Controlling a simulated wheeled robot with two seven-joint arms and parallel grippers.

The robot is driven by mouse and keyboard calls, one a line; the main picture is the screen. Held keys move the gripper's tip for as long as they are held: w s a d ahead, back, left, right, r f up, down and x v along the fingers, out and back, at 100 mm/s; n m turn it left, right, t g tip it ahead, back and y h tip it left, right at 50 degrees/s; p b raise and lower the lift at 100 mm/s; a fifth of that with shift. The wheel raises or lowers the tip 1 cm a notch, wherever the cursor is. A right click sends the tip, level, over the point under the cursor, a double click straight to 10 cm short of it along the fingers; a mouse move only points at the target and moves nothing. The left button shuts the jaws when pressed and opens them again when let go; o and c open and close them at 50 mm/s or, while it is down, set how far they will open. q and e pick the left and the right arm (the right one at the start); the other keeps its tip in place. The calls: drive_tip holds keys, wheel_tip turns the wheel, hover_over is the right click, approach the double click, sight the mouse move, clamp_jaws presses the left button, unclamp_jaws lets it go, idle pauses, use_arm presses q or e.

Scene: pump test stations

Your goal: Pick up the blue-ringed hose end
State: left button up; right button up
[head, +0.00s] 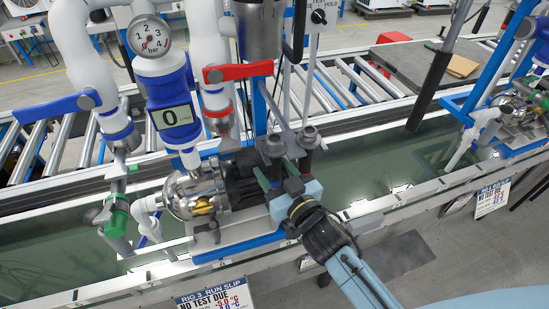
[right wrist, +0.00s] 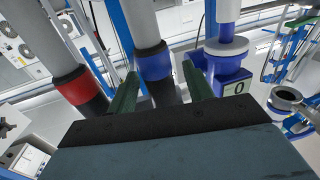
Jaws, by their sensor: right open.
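The blue-ringed hose end (right wrist: 154,62) shows in the right wrist view as a dark cylinder with a blue band. It appears between the two green fingers of my right gripper (right wrist: 160,78), which are open, with a gap on either side. I cannot tell how deep it sits between them. In the head view my right gripper (head: 279,176) reaches in from the lower right, beside the grey upright ends and the pump; the blue ring cannot be made out there. My left gripper is not in view.
A red-ringed hose (right wrist: 76,88) stands left of the blue-ringed one in the right wrist view. In the head view a steel pump (head: 192,196), white pipes, a gauge (head: 150,38) and a red-handled valve (head: 238,72) crowd the left. The green trough floor (head: 370,160) is clearer to the right.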

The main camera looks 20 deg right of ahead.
drive_tip(key=c, duration=1.1)
clamp_jaws()
drive_tip(key=shift+r, duration=0.2)
drive_tip(key=shift+r, duration=0.6)
drive_tip(key=f+b+v, duration=0.2)
drive_tip(key=b+v, duration=0.1)
drive_tip(key=v, duration=1.8)
drive_tip(key=shift+s+a+f+b, duration=0.2)
drive_tip(key=shift+s+a+b, duration=0.05)
drive_tip(key=shift+a+b, duration=0.15)
